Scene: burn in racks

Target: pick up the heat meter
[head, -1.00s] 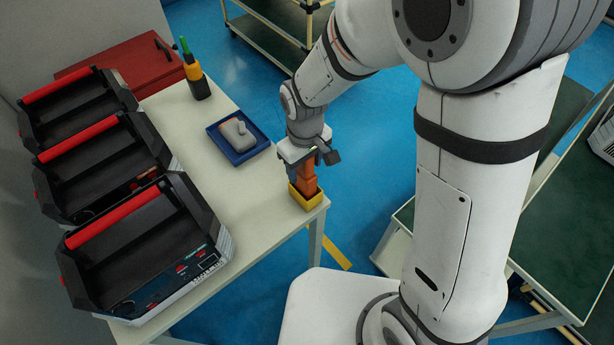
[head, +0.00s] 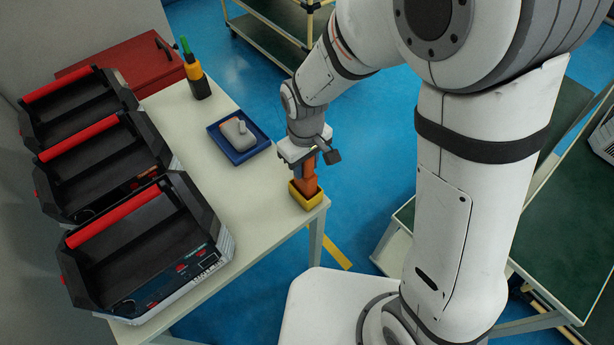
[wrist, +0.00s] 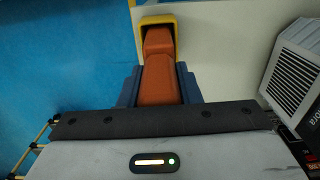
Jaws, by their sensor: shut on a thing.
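The heat meter (head: 309,184) is an orange, blocky handheld piece standing in a small yellow holder (head: 306,200) at the table's right corner. My gripper (head: 308,166) comes down from above and is shut on the heat meter's upper part. In the wrist view the orange body (wrist: 160,78) lies between my two blue-grey fingers, and its far end is inside the yellow holder (wrist: 158,20). The heat meter's lower end is hidden by the holder's walls.
A blue tray (head: 257,150) with a grey device (head: 236,133) lies left of the holder. Several black racks with red handles (head: 120,214) line the table's left side.

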